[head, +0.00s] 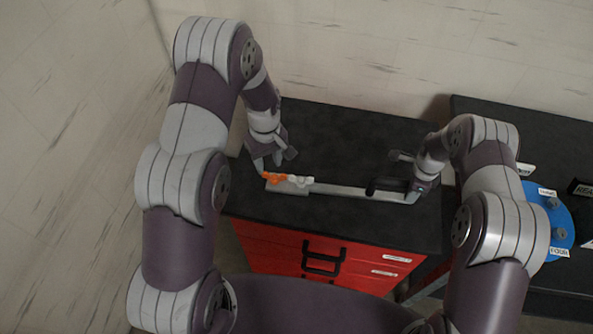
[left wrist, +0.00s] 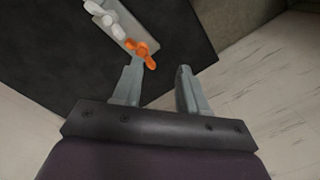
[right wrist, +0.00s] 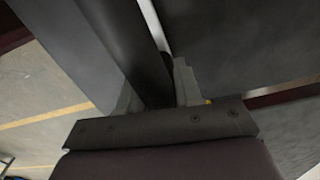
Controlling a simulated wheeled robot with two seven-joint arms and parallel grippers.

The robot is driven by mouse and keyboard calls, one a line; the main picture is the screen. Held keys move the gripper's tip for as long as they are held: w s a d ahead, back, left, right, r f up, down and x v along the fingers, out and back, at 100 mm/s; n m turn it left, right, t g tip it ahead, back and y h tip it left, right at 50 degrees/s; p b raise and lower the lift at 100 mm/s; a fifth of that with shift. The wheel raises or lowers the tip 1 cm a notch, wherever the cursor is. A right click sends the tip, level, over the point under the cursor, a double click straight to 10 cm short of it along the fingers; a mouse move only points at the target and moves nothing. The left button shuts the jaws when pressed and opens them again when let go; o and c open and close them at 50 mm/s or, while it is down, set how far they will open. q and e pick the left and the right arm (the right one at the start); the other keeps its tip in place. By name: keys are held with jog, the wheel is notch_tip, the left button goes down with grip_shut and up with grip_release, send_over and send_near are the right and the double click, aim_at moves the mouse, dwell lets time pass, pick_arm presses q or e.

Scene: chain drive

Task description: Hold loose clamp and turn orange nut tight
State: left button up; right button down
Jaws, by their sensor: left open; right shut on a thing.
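A long grey clamp bar (head: 345,190) lies on the dark top of a red cabinet. At its left end sits the orange wing nut (head: 273,178), with a white wing nut (head: 299,181) to its right. A black handle (head: 384,186) stands at the bar's right end. My left gripper (head: 274,162) is open and empty, just behind the orange nut. In the left wrist view the orange nut (left wrist: 141,54) shows just beyond the left fingertip, not between the fingers. My right gripper (head: 403,172) is shut on the dark handle (right wrist: 150,75) at the right end; its exact grasp is partly hidden.
The cabinet top (head: 340,135) is clear behind the bar. Red drawers (head: 290,252) with black pulls face the front. To the right, a second dark table carries a blue round plate (head: 556,225) with grey knobs and labels. A wall stands close behind.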

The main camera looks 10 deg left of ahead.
aim_at(274, 177)
pick_arm(q)
jog(key=w+f+n, duration=0.1)
jog(key=f, duration=0.2)
jog(key=w+f+n, duration=0.1)
jog(key=f+n, duration=0.1)
jog(key=f, duration=0.2)
jog(key=w+f+n, duration=0.1)
jog(key=f+n, duration=0.1)
jog(key=f, duration=0.2)
jog(key=shift+w+f+t, duration=0.1)
jog(key=shift+w+t, duration=0.05)
jog(key=shift+t, duration=0.25)
jog(key=shift+c, duration=0.2)
